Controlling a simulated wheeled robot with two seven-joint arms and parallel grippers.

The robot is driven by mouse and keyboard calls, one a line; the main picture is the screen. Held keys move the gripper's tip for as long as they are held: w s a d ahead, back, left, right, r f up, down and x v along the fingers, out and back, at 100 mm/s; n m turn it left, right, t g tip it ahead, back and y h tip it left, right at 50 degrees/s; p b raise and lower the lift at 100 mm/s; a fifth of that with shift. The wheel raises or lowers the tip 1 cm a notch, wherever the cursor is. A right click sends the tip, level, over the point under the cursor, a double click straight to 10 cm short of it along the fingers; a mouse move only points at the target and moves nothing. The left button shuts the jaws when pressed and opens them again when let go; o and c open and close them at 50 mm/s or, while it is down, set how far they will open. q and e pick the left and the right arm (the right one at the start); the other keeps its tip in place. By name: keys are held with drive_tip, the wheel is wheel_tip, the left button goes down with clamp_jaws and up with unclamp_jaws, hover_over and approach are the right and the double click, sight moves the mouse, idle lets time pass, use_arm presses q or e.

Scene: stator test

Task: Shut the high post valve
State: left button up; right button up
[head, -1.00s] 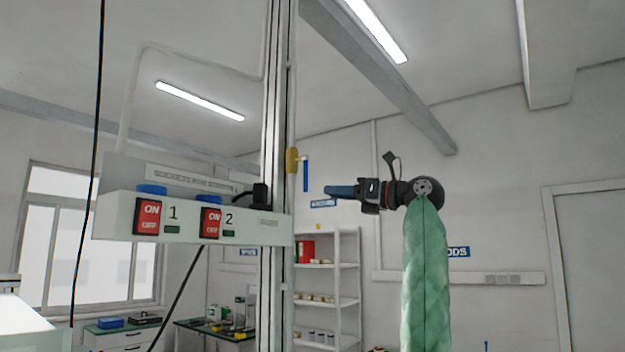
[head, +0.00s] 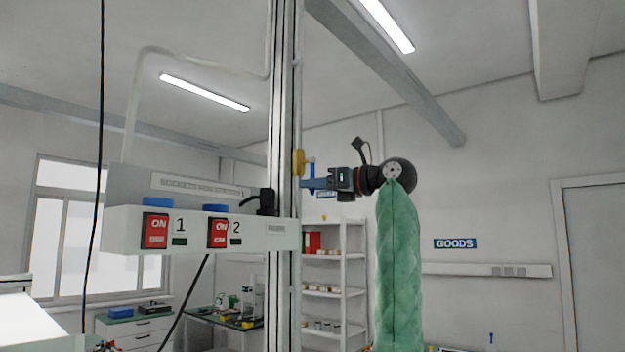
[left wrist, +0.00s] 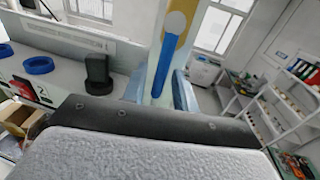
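The high valve has a yellow body (head: 298,162) on the upright metal post (head: 284,110). Its blue lever (head: 311,168) points down, and its lower end is hidden by my gripper in the head view. My left gripper (head: 307,184) points left at the lever from the right, on the green-sleeved arm. In the left wrist view the yellow body (left wrist: 181,18) is at the top, and the blue lever (left wrist: 162,70) hangs between my two pale blue fingers (left wrist: 160,92). The fingers are apart, with the lever between them; firm contact is not visible. My right gripper is out of view.
A white socket box (head: 125,230) with red switches is fixed left of the post, with a black plug (head: 266,201) close to the post. A shelf rack (head: 345,280) stands behind. Black cables hang at the left. The space right of my arm is clear.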

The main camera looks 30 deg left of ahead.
use_arm(q)
drive_tip(key=shift+a, duration=0.3)
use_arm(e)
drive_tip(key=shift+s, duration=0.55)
use_arm(q)
clamp_jaws()
drive_tip(key=shift+s, duration=0.1)
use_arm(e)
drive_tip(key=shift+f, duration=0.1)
